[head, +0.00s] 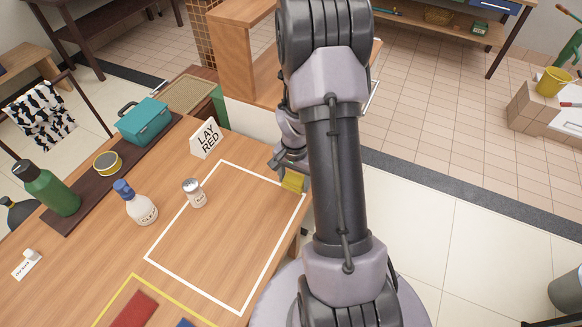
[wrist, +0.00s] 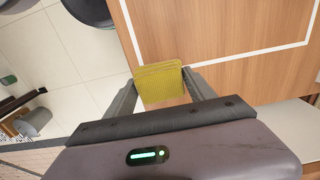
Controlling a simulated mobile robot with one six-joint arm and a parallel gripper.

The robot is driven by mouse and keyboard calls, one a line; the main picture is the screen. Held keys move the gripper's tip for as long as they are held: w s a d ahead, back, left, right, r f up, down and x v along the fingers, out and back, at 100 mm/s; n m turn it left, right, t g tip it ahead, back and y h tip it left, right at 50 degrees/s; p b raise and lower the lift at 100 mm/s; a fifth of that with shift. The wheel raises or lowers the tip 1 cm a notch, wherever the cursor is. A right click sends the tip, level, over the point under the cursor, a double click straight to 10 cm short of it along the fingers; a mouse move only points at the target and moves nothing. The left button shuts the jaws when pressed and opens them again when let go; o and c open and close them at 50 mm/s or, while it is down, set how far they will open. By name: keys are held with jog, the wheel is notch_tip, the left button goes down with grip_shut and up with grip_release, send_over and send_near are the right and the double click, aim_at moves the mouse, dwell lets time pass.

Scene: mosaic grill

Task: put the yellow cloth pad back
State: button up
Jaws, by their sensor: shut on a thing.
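The yellow cloth pad (wrist: 160,82) is between the two fingers of my gripper (wrist: 162,88) in the wrist view. My gripper is shut on it. In the head view the pad (head: 293,182) shows at the far right corner of the white-outlined area on the wooden table, partly hidden by my arm. The pad is over or close to the table's edge; its exact height cannot be told. In the yellow-outlined area at the front lie a red pad (head: 133,309) and a blue pad (head: 184,323), both cut by the frame edge.
The white outline (head: 193,286) on the table (head: 215,240) holds a shaker (head: 194,193) near its left side. Most of the outlined area is bare.

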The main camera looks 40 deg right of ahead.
jog(key=w+d, duration=0.1)
jog(key=w, duration=0.1)
jog(key=w+d, duration=0.2)
jog(key=w+d+f+b, duration=0.1)
jog(key=w, duration=0.1)
jog(key=shift+d, duration=0.15)
jog(key=shift+w+d+f, duration=0.15)
jog(key=shift+w, duration=0.05)
jog(key=shift+f+b, duration=0.95)
jog(key=shift+f, duration=0.55)
jog(key=shift+f, duration=0.15)
jog(key=o, duration=1.3)
